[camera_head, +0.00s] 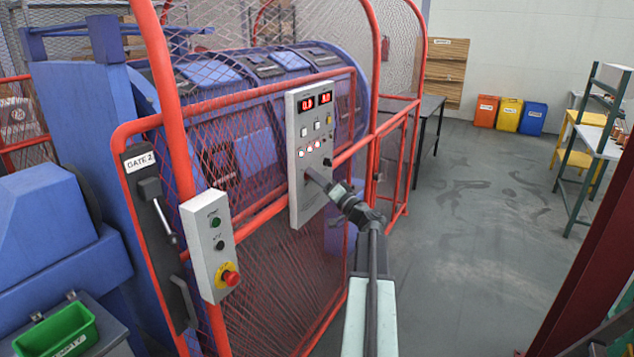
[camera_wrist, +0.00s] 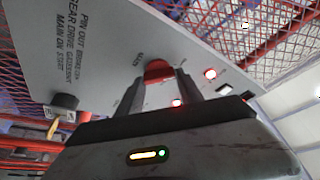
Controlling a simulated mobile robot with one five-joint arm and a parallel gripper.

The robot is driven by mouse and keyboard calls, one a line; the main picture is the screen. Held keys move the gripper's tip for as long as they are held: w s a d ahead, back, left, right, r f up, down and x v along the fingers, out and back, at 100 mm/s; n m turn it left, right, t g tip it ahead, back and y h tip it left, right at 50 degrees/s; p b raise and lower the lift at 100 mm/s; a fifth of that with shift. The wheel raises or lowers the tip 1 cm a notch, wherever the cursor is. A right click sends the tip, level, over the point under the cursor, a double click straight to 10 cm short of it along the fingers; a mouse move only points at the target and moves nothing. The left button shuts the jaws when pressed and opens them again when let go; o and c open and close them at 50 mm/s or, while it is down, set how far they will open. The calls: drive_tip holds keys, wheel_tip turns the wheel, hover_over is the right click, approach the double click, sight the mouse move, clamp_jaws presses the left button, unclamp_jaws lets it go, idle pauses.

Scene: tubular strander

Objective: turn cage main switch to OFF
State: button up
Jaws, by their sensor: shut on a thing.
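The white control panel (camera_head: 299,207) is mounted on the red mesh cage. It has two red displays at the top, buttons and lights. My gripper (camera_head: 310,176) is at its lower part, and the arm hides what the jaws hold there. In the wrist view my gripper (camera_wrist: 160,88) has its two fingers on either side of a red knob (camera_wrist: 157,69) on the panel (camera_wrist: 190,48), shut on it. A small label beside the knob is too blurred to read for sure. The fingers hide part of the knob, and its pointing direction is unclear.
A grey box with a red emergency stop (camera_head: 230,279) and a GATE 2 handle plate (camera_head: 160,230) are on the cage at left. A dark knob (camera_wrist: 64,102) is on the panel's left in the wrist view. The floor (camera_head: 470,230) at right is open.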

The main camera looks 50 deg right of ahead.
drive_tip(key=shift+n, duration=0.3)
drive_tip(key=o, duration=1.4)
drive_tip(key=b+v, duration=0.2)
drive_tip(key=v, duration=0.5)
drive_tip(key=shift+s+f, duration=0.2)
drive_tip(key=shift+s, duration=0.15)
